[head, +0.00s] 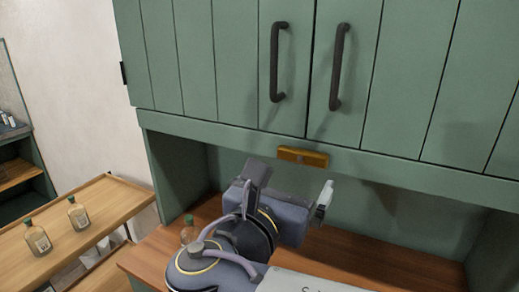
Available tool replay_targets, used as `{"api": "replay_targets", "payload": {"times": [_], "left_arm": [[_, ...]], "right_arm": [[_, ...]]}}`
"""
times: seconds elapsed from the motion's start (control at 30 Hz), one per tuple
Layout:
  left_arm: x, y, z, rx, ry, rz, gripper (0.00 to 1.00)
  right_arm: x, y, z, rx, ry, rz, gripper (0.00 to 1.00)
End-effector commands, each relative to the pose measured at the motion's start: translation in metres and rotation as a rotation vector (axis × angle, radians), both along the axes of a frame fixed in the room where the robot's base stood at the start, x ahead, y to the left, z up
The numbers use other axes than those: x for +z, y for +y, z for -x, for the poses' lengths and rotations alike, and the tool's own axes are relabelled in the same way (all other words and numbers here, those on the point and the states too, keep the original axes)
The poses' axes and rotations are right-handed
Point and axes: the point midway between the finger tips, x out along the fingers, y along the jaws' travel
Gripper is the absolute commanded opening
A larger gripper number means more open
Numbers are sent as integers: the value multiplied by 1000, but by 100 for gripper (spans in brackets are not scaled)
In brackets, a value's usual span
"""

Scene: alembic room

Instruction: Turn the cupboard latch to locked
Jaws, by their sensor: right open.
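The green cupboard has two plank doors (235,60) with dark bar handles, and both doors look closed. The latch (303,156), a small brass-coloured bar, lies roughly level on the rail just under the seam between the doors. My right gripper (291,187) is below the latch in the picture, with its two fingers spread apart and nothing between them. A gap shows between the fingers and the latch; I cannot tell the depth between them. My left gripper is not in view.
Under the cupboard is an open niche with a wooden counter (365,268). A small bottle (189,230) stands there beside my right arm. At left, a wooden table (108,203) holds two bottles (77,213). A shelf (18,172) stands against the far left wall.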

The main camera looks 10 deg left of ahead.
Motion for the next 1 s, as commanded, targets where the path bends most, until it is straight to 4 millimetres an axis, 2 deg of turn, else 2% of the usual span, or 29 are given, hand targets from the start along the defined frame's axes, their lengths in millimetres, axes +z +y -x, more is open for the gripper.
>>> {"api": "replay_targets", "payload": {"times": [0.17,0.6,0.97,1.0], "left_arm": [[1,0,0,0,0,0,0],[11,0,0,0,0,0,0],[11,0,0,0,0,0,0],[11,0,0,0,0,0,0]], "right_arm": [[6,6,-4,9,-22,30,100],[6,-14,-64,9,-20,26,100],[4,-17,-71,10,-20,26,100],[4,-17,-71,10,-20,26,97]]}}
